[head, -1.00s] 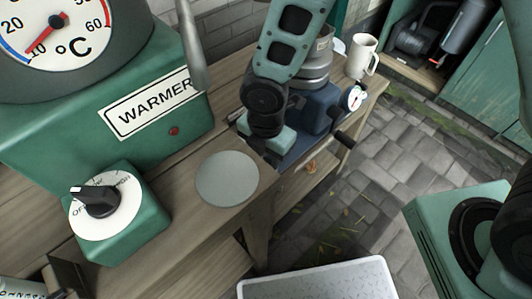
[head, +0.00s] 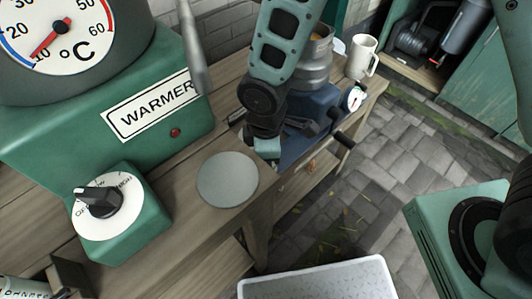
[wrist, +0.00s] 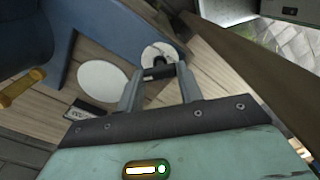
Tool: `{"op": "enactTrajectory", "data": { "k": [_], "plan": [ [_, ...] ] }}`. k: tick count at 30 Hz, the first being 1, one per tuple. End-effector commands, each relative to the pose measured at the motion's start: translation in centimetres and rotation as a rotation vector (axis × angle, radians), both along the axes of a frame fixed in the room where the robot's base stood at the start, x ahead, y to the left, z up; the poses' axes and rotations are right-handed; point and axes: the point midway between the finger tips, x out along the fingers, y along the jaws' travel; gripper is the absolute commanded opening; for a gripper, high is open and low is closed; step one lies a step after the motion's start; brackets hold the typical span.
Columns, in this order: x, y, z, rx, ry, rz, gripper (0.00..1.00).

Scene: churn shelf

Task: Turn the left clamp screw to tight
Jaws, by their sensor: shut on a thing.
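My gripper (head: 264,150) points down at the near left corner of the blue machine base (head: 312,110) on the bench. In the wrist view its two fingers (wrist: 158,76) close on a dark bar, which I take for the handle of the left clamp screw (wrist: 158,72). A round white plate with tan markings (wrist: 160,52) lies just beyond the bar. In the head view the screw is hidden behind my gripper. How tight the screw is cannot be read.
A grey disc (head: 228,180) lies on the bench left of my gripper. The green warmer (head: 110,120) stands further left. A dark handle (head: 344,138) sticks out at the base's right. A gauge (head: 353,98) and a mug (head: 362,57) are near there.

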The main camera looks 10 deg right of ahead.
Motion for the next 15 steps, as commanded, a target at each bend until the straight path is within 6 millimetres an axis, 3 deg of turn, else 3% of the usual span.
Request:
{"op": "enactTrajectory", "data": {
  "k": [15],
  "plan": [
    [0.05, -0.11, 0.21, -0.002, -0.001, -0.489, 0.14]
  ]
}}
